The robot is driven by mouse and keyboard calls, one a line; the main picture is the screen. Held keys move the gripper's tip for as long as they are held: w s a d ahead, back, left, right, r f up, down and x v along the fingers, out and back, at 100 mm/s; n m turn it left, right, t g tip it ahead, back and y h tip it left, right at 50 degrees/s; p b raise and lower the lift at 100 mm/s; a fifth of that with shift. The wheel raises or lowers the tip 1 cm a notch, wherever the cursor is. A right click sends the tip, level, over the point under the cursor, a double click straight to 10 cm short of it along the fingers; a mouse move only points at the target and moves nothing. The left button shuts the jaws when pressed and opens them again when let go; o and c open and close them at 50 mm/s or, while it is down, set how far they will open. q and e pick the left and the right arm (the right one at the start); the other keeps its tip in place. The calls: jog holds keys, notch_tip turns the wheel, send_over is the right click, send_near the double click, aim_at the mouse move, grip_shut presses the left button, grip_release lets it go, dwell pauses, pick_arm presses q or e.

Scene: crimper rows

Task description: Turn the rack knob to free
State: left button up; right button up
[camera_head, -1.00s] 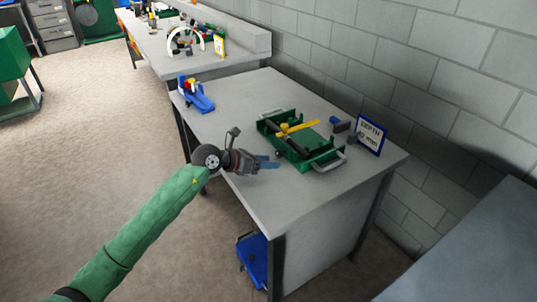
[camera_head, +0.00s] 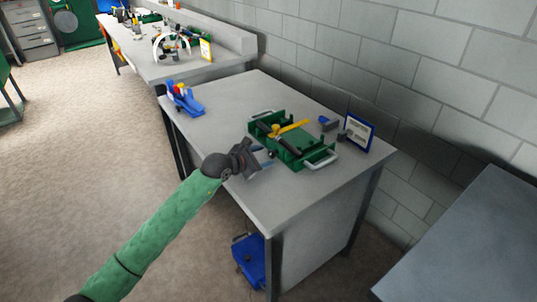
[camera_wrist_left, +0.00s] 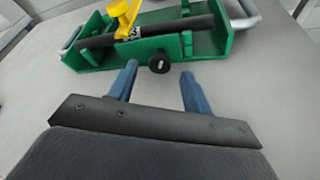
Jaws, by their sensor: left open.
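The green rack (camera_head: 294,155) sits on the grey table, with silver handles at its ends. It also shows in the left wrist view (camera_wrist_left: 160,48). A black bar with a yellow lever (camera_head: 290,128) lies across it. A small black knob (camera_wrist_left: 159,63) sticks out from the rack's near side, and its setting cannot be read. My left gripper (camera_head: 262,163) is beside the rack's near side. In the left wrist view its two blue fingers (camera_wrist_left: 158,85) are apart and empty, with the knob just ahead, between their lines and not touched. My right gripper is not in view.
A framed sign (camera_head: 358,132) and a blue-and-grey tool (camera_head: 328,124) stand behind the rack. A blue holder (camera_head: 186,100) is at the table's far left corner. The table front is clear. A blue box (camera_head: 249,261) is below the table.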

aim_at(270, 154)
pick_arm(q)
jog(key=shift+x, duration=1.6)
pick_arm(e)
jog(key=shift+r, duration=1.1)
pick_arm(q)
jog(key=c, duration=1)
jog(key=shift+o, duration=0.2)
jog(key=shift+w+n+g, duration=0.1)
jog(key=shift+n+g, duration=0.2)
jog(key=shift+n, duration=0.2)
jog(key=shift+r+n+g+h+p, duration=0.1)
jog(key=shift+n+g+h+p, duration=0.2)
jog(key=shift+n+p, duration=0.1)
jog(key=shift+w+a+n+g+h, duration=0.15)
jog(key=shift+n+g+h, duration=0.15)
jog(key=shift+n+g, duration=0.45)
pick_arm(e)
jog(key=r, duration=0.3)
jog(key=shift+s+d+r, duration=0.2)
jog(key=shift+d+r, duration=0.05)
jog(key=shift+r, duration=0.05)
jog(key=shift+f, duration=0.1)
pick_arm(q)
jog(key=o, duration=1)
jog(key=shift+c, duration=0.2)
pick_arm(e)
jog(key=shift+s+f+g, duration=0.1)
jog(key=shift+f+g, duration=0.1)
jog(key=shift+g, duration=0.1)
